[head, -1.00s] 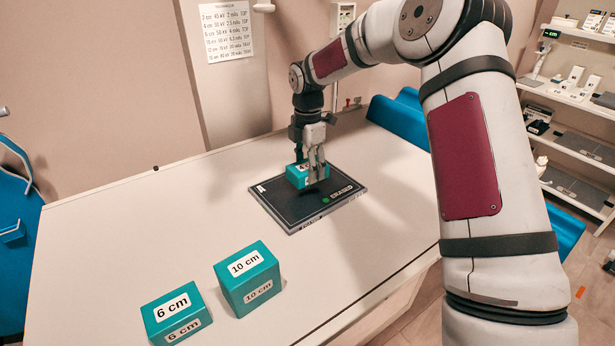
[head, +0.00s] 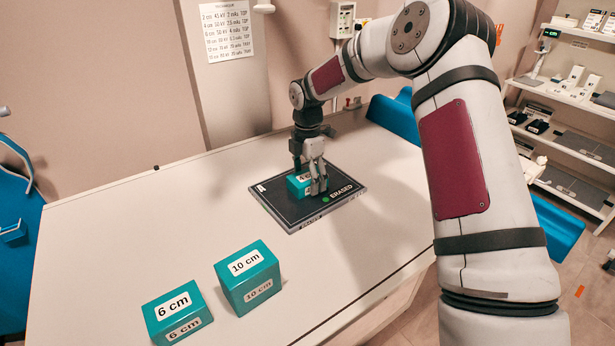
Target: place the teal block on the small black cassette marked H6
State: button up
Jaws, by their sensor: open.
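A teal block with a 4 cm label (head: 296,186) sits on a black cassette (head: 283,206), near its middle. The cassette lies flat on the table and shows a green dot and the word ERASED. I cannot read an H6 mark on it. My gripper (head: 314,188) points down at the block, open, with its fingers very close to the block and hiding its right part. I cannot tell whether a finger still touches it.
Two other teal blocks, 6 cm (head: 177,312) and 10 cm (head: 247,278), stand at the front of the white table (head: 130,235). The table's left and middle are clear. Shelves (head: 575,140) with small items stand at the right.

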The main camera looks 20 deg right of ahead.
aim_at(308, 176)
jog(key=shift+r, duration=3.95)
jog(key=shift+s, duration=0.1)
